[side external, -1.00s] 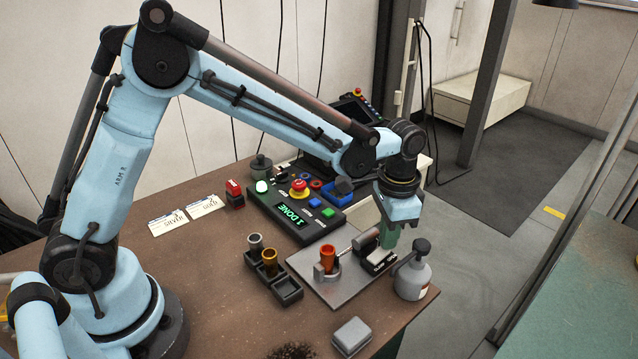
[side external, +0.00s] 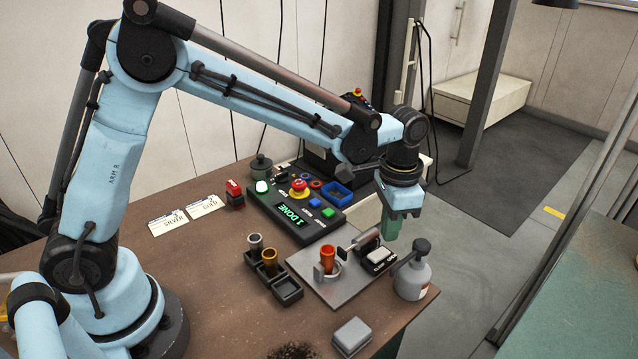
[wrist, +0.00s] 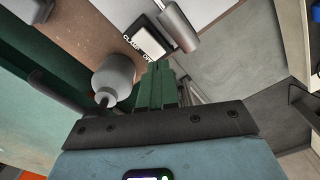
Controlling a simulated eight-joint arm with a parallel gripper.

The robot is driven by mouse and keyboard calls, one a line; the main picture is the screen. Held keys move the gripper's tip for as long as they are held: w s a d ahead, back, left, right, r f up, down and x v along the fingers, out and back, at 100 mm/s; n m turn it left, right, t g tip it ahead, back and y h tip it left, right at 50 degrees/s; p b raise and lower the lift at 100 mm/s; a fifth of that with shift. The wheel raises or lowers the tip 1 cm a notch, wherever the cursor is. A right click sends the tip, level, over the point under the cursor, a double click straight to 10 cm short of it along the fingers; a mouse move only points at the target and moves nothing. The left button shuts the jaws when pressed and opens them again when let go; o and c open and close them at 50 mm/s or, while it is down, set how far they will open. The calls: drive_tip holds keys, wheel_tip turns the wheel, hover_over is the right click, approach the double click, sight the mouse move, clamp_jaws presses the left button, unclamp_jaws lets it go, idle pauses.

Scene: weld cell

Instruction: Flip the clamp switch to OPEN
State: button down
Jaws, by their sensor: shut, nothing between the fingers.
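The clamp switch (side external: 380,257) is a small dark box with a pale top on the grey fixture plate (side external: 318,291). In the wrist view the switch (wrist: 150,42) shows the lettering "CLAMP" and part of a second word that looks like "OPEN"; I cannot tell which way the switch lies. My gripper (side external: 390,248) has green fingers, shut and empty, just behind the switch in the side view. In the wrist view my gripper (wrist: 158,70) is below the switch box. An orange cup (side external: 327,258) stands upright at the clamp, left of the switch.
A clamp cylinder (side external: 364,240) lies beside the switch. A control panel (side external: 295,215) reads "1 DONE" behind the plate. A dark holder (side external: 287,290) with cups is at the left, and a grey box (side external: 351,337) in front.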

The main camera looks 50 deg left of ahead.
sight(386, 249)
drive_tip(key=shift+r, duration=2.15)
